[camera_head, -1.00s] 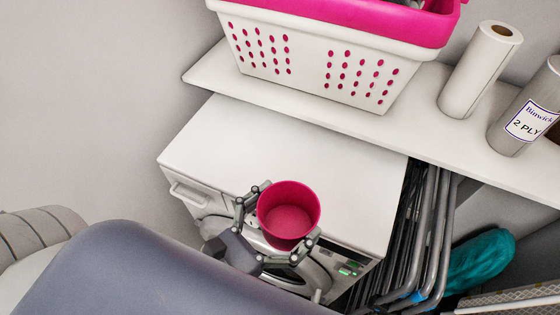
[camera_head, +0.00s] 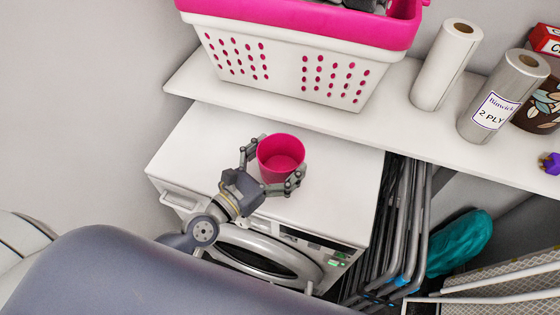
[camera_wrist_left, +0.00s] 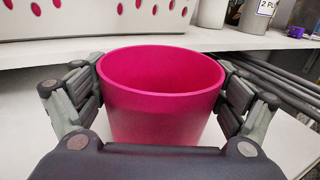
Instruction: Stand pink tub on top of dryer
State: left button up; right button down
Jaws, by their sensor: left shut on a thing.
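The pink tub (camera_head: 281,160) is upright with its open top facing up, and it looks empty. My left gripper (camera_head: 277,162) is shut on it, one finger on each side. It is over the white top of the dryer (camera_head: 200,145); I cannot tell whether its base touches. In the left wrist view the tub (camera_wrist_left: 160,95) fills the middle between the fingers, and its base is hidden by the gripper's palm. The dryer's round door and lit panel show at its front. My right gripper is not in view.
A white shelf (camera_head: 270,105) runs behind and above the dryer. It holds a white and pink laundry basket (camera_head: 290,65), paper rolls (camera_head: 446,65) and other items. Folded grey racks (camera_head: 405,220) stand right of the dryer. The dryer top is otherwise clear.

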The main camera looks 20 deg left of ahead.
pick_arm(q)
jog(key=shift+f, duration=0.7)
jog(key=shift+f+b, duration=0.2)
jog(key=shift+b, duration=0.1)
jog(key=o, duration=0.8)
jog(key=shift+o, duration=0.2)
jog(key=shift+r, duration=0.1)
jog(key=shift+r+p, duration=0.2)
jog(key=shift+p, duration=0.1)
jog(key=b+v, duration=0.2)
jog(key=v, duration=0.3)
jog(key=b+v, duration=0.2)
jog(key=v, duration=0.3)
jog(key=shift+s+a+f, duration=0.15)
jog(key=shift+s+f, duration=0.05)
jog(key=shift+s, duration=0.15)
jog(key=shift+s+a+r, duration=0.2)
jog(key=shift+s+a, duration=0.1)
jog(key=shift+s, duration=0.25)
